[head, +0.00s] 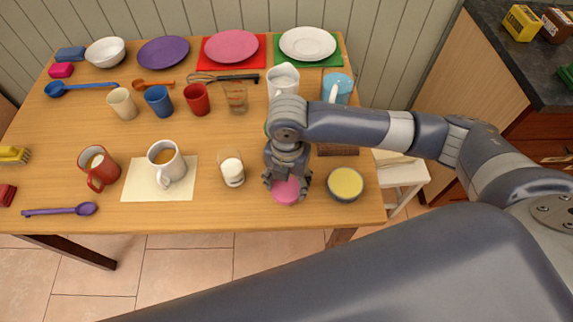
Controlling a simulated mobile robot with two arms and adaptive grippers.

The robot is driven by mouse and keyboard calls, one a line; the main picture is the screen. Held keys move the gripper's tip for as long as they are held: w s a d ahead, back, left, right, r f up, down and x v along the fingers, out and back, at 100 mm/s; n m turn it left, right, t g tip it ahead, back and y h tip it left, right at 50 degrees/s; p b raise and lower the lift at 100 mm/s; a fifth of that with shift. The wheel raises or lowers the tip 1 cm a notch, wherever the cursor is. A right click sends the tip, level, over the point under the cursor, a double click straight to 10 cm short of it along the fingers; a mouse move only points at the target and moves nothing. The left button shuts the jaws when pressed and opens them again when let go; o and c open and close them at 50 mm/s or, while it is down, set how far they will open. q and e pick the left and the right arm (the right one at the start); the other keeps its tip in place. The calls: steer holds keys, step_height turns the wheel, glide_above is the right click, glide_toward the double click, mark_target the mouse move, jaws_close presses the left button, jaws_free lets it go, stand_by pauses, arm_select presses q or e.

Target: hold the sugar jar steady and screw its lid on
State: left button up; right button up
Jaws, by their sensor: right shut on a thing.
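A small clear jar with white contents (233,175), which looks like the sugar jar, stands upright and open on the wooden table near its front edge. My right gripper (287,184) points down to the right of the jar, its fingers closed around a round pink lid (285,192). The lid is apart from the jar. The fingers hide part of the lid, and I cannot tell whether it touches the table. My left gripper is not in view.
A dark bowl with yellow contents (345,184) stands close to the right of the lid. A white mug (166,164) stands on a cream mat (137,188) to the left of the jar. Cups and a glass (236,98) stand behind. The table's front edge is near.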

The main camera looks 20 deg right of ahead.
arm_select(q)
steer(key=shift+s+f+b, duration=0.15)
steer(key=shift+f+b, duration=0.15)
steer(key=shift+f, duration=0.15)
arm_select(e)
steer(key=s+a, duration=0.2)
steer(key=s, duration=0.7)
steer(key=shift+a+r, duration=0.35)
steer(key=shift+r, duration=0.1)
